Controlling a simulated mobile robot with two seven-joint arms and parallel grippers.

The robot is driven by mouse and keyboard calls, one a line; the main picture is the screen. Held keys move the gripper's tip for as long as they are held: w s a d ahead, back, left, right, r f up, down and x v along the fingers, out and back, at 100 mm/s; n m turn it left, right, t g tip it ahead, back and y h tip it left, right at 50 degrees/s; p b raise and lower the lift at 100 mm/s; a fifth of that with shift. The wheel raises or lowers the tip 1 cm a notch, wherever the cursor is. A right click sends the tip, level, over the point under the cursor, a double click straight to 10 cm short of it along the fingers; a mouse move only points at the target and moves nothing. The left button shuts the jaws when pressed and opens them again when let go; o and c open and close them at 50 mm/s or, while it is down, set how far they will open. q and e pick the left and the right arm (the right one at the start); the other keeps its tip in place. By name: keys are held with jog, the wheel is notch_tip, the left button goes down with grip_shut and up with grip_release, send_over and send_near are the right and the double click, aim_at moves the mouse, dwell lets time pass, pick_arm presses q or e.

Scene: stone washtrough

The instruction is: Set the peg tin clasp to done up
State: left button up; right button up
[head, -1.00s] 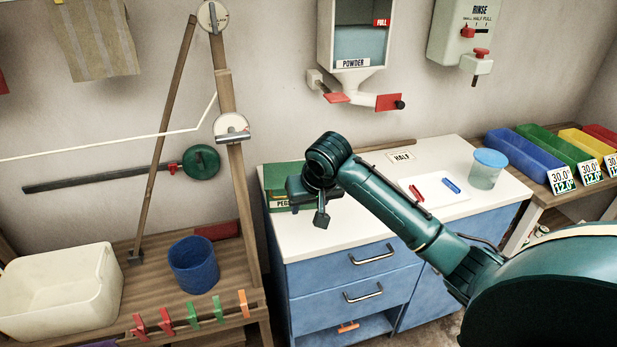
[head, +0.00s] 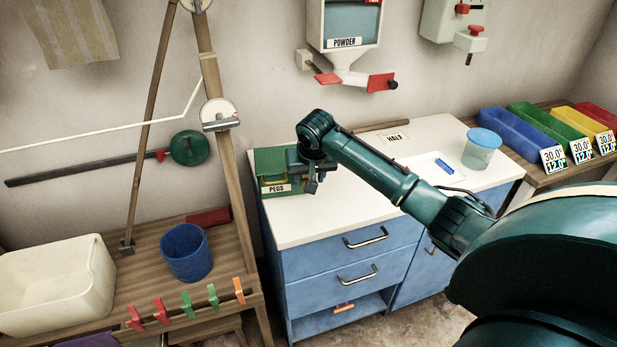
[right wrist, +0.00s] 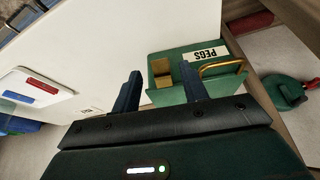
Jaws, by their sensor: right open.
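The peg tin (head: 268,162) is a green box with a white PEGS label, at the back left corner of the white counter. The right wrist view shows the tin (right wrist: 165,97) close up. A brass block (right wrist: 161,72) and a brass wire loop (right wrist: 222,67) are on it, apart from each other, with the label side between them. I cannot tell exactly how the clasp is set. My right gripper (head: 313,184) is open and empty, just right of the tin; in the wrist view its fingers (right wrist: 161,90) point at the tin. My left gripper is not in view.
On the counter are a HALF sign (head: 394,137), a white tray with a blue strip (head: 444,166) and a lidded jar (head: 481,150). A powder dispenser (head: 345,62) hangs above. A blue bucket (head: 187,252) stands on the wooden bench at left.

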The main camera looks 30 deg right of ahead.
jog(key=shift+x, duration=0.75)
jog(key=shift+c, duration=0.4)
jog(key=shift+r, duration=0.1)
grip_shut()
